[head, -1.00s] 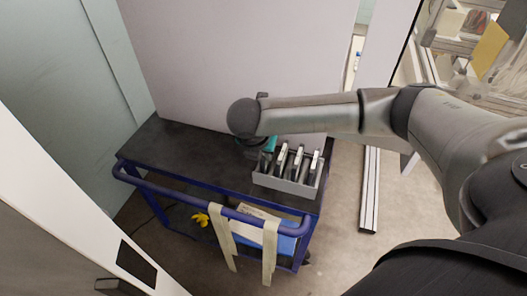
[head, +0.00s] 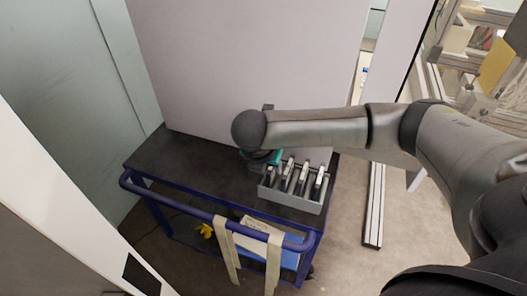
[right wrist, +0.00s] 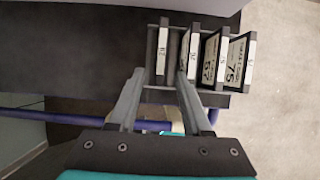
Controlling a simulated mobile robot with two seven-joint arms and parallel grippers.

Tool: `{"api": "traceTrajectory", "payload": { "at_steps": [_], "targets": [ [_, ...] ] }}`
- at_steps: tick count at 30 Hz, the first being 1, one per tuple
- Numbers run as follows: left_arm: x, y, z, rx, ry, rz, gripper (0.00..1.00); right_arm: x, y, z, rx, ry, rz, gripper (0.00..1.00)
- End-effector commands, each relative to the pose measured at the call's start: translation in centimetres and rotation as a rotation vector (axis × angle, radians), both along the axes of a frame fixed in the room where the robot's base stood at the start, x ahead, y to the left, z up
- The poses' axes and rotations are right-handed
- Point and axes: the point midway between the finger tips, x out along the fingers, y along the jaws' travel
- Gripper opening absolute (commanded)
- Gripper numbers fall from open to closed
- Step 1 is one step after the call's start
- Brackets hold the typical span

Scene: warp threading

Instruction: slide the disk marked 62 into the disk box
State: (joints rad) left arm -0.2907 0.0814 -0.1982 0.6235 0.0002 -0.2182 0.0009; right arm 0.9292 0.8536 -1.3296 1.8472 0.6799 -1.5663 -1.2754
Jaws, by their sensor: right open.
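The grey disk box (head: 291,201) stands at the right end of the dark cart top, with several upright disks in its slots. It also shows in the right wrist view (right wrist: 212,99). The leftmost disk (right wrist: 162,52) there has a small label that seems to read 62; it stands in the box's left part, and how deep it sits I cannot tell. My right gripper (right wrist: 160,76) is open, its two fingers apart on either side of this disk's near end, with no visible grip. In the head view my right gripper (head: 273,158) is mostly hidden under its own arm. My left gripper is not in view.
Other labelled disks (right wrist: 221,60) stand close to the right of the leftmost one. The cart top (head: 190,158) is clear left of the box. A blue rail (head: 215,220) runs along the cart's near side. A large pale panel (head: 230,60) stands behind.

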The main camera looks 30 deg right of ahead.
Motion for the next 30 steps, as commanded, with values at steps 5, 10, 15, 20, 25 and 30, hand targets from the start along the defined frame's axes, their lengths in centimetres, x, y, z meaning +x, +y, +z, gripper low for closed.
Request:
{"api": "traceTrajectory", "payload": {
  "at_steps": [5, 10, 15, 20, 25, 30],
  "targets": [
    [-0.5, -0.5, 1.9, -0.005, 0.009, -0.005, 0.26, -1.1, 1.4, 4.3, 0.002, -0.004, 0.003, 0.49],
    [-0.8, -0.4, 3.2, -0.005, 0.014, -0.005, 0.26, -2.2, 2.8, 8.0, 0.002, -0.004, 0.003, 0.49],
    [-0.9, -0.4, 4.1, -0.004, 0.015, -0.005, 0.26, -3.1, 3.8, 10.6, 0.001, -0.002, 0.002, 0.49],
    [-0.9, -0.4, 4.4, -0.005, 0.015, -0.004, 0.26, -3.6, 4.2, 11.9, 0.001, -0.001, 0.000, 0.49],
    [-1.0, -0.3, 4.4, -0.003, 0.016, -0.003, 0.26, -3.7, 4.3, 12.2, 0.000, -0.001, -0.001, 0.49],
    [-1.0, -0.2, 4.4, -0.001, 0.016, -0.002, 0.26, -3.7, 4.3, 12.1, 0.000, 0.000, 0.000, 0.49]
  ]
}}
